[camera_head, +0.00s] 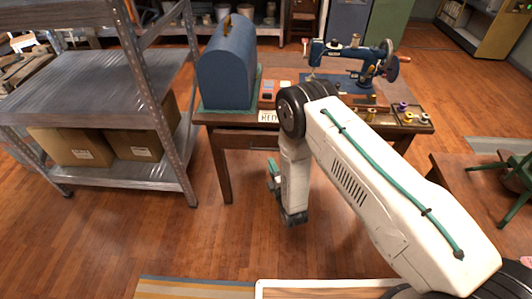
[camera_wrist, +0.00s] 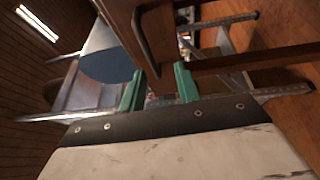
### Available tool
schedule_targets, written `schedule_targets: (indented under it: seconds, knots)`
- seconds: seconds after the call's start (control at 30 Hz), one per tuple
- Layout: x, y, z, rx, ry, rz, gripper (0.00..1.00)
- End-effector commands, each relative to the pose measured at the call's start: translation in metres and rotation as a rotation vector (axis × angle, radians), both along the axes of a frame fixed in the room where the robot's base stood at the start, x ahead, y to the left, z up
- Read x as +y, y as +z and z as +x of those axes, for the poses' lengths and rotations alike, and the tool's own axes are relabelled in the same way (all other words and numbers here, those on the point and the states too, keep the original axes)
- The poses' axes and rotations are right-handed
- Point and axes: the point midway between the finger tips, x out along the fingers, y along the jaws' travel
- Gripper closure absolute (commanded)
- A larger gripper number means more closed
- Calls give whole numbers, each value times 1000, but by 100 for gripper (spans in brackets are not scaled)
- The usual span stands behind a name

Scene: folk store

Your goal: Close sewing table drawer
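The wooden sewing table (camera_head: 228,172) stands at the centre of the head view. Its drawer (camera_head: 246,141) shows as a wooden front below the tabletop's near edge, partly hidden by my arm. I cannot tell how far it is pulled out. In the wrist view, a brown wooden panel with a long dark handle (camera_wrist: 146,38), probably the drawer front, is just beyond the fingertips. My gripper (camera_wrist: 160,86) has its two green fingers apart, with nothing clearly held between them. In the head view, my gripper (camera_head: 273,174) is low in front of the table, mostly hidden by my wrist.
A blue sewing machine (camera_head: 345,57), a blue domed case (camera_head: 228,65) and a tray of spools (camera_head: 392,114) stand on the table. A metal shelf (camera_head: 95,85) with cardboard boxes (camera_head: 75,147) is at left. A green chair (camera_head: 515,175) is at right. Floor left of my arm is clear.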

Motion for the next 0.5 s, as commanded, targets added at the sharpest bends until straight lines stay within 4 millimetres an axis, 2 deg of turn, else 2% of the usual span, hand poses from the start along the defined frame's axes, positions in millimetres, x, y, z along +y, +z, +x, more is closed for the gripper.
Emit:
schedule_targets:
  seconds: [0.1, 0.2, 0.5]
  knots:
    - [-1, 3, -8, -96, -3, -25, 67]
    - [1, 6, -5, -127, -5, -32, 67]
    - [16, 16, 37, -132, -6, -31, 67]
